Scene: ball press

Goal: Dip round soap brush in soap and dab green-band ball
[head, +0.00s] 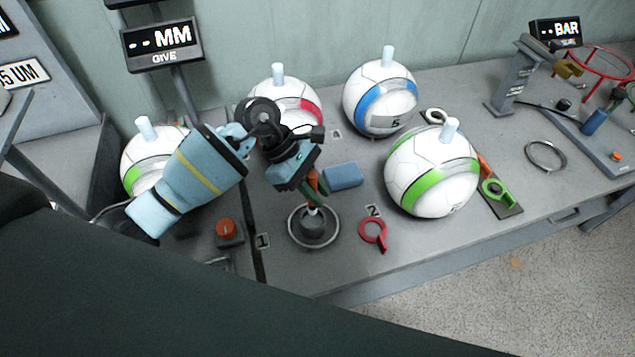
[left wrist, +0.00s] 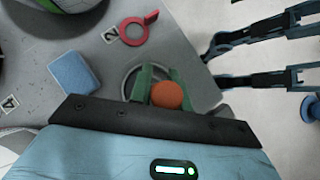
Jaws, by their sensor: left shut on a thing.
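My left gripper (head: 316,190) is shut on the orange handle of the round soap brush (left wrist: 167,95), its green fingers on either side. The brush points down, with its head at the round metal soap dish (head: 334,238), which also shows behind the fingers in the left wrist view (left wrist: 129,84). I cannot tell whether the brush touches the soap. A white ball with a green band (head: 428,170) stands right of the dish, with a pale peg on top. Another green-band ball (head: 137,160) is at the left, partly hidden by my arm. My right gripper is not in view.
A blue sponge (head: 343,175) and a red ring tool (head: 374,235) lie near the dish. A red-band ball (head: 301,101) and a blue-band ball (head: 381,98) stand behind. An orange knob (head: 227,228) is left of the dish. A green tool (head: 494,190) lies right of the near ball.

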